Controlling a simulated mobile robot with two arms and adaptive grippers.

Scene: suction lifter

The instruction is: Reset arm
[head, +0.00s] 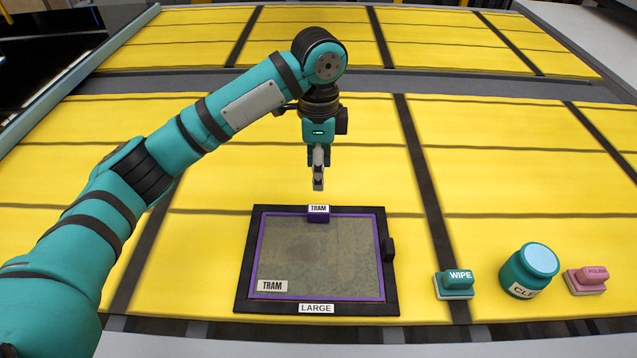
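My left arm comes in from the left, and its gripper (318,186) points down above the yellow table, beyond the far edge of the black frame. I see the fingers as one narrow shape, so I cannot tell whether they are open or shut. Nothing shows hanging from them. My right gripper is not in view. The black frame (244,262) labelled LARGE lies flat on the table. In it lies a grey panel (325,262) with a purple edge and a TRAM label. A purple block (318,216) with a TRAM label is at the panel's far edge.
To the right stand a teal WIPE block (454,286), a teal jar (528,271) with a pale blue top, and a pink POLISH block (586,281). A black knob (389,249) is on the frame's right side. The yellow table (520,180) is clear behind them.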

